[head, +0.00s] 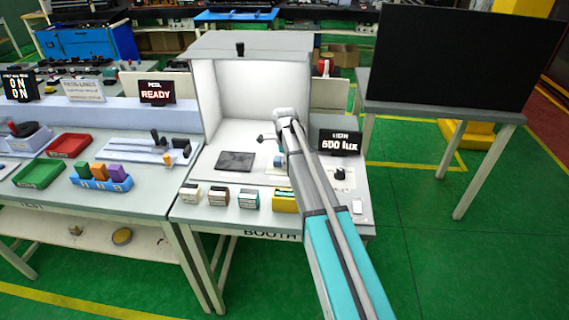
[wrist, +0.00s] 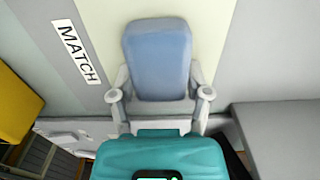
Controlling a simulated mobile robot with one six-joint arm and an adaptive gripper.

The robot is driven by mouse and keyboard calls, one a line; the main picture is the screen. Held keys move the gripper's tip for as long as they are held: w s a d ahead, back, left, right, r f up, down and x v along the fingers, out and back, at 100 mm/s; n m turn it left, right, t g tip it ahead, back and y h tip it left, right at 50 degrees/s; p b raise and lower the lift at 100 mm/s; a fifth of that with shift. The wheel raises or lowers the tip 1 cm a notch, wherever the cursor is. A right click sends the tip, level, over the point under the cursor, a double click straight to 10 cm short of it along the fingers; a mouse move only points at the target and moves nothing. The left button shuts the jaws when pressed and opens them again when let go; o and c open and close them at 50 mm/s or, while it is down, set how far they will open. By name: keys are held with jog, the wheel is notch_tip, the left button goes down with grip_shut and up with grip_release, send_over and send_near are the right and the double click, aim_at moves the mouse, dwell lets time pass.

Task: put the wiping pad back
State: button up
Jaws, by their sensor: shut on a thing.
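My gripper (wrist: 161,96) is shut on a blue block-like pad (wrist: 157,58), which I take to be the wiping pad. One finger is on each side of it, and its far end sticks out past the fingertips. In the head view a small part of the blue pad (head: 279,161) shows beside my arm, over the booth table's pale top. My arm hides most of the gripper there. I cannot tell whether the pad touches the surface below.
A white light booth (head: 245,95) stands behind. A dark flat plate (head: 235,161) lies at its front. Several small boxes, one yellow (head: 284,200), line the table's front edge. A "500 lux" display (head: 340,143) and black knob (head: 340,173) are at right. A "MATCH" label (wrist: 75,52) lies near the pad.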

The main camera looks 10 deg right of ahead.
jog(key=shift+f, duration=0.1)
jog(key=o, duration=1)
notch_tip(320, 180, up, 12)
jog(key=p, duration=1.2)
dwell(0.8)
jog(key=s+a+n, duration=0.1)
jog(key=s+n, duration=2)
jog(key=s, duration=0.7)
jog(key=shift+s+a+n, duration=0.15)
jog(key=shift+s+n, duration=0.15)
jog(key=shift+s, duration=0.05)
